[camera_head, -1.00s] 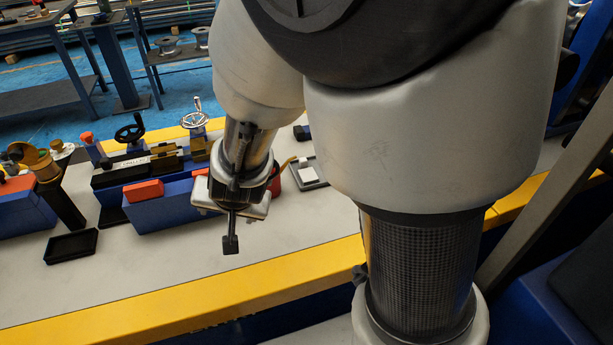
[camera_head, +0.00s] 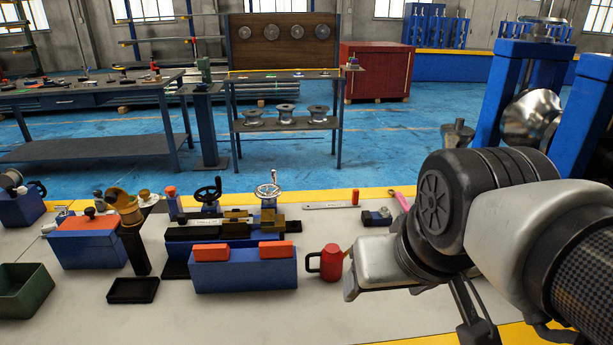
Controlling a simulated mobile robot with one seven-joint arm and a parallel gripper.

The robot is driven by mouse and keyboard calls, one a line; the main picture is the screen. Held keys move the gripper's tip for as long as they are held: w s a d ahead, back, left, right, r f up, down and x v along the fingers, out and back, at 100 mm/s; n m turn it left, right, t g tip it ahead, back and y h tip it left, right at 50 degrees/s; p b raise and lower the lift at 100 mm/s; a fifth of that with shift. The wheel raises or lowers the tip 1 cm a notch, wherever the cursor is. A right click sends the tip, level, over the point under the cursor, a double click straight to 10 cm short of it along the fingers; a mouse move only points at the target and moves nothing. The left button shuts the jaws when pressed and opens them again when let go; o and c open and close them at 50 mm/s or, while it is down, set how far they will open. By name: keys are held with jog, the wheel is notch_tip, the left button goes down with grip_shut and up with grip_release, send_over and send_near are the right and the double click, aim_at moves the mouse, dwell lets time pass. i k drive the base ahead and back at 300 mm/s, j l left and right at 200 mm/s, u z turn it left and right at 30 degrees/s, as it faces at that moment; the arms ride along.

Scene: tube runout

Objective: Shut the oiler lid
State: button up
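A red can with a black side handle (camera_head: 331,262), which looks like the oiler, stands upright on the pale bench top near the middle of the head view. Its lid is too small to make out, so I cannot tell whether it is open or shut. My gripper (camera_head: 372,276) is in the picture just to the right of the can, at the end of my arm, which comes in from the right.
A blue box with orange blocks (camera_head: 243,272) and a vise-like fixture with handwheels (camera_head: 222,222) stand left of the can. A black tray (camera_head: 133,290), a blue box with an orange top (camera_head: 88,242) and a green bin (camera_head: 24,291) are farther left. The bench front is clear.

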aim_at(117, 197)
jog(key=j, duration=2.7)
